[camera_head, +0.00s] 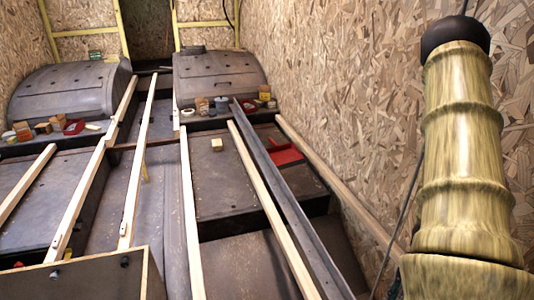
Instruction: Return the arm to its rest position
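My gripper is not in view in the head camera view. Whether it is open or shut, and whether it holds anything, does not show. The pose of my arm as a whole cannot be told from this one frame.
Two grey wheel arches (70,90) and (218,80) stand at the back, with small items along their front ledges. Long wooden battens (140,160) and a dark metal rail (290,205) run over the dark floor panels. A chipboard wall (345,90) closes the right side. A red tray (286,156) lies near it.

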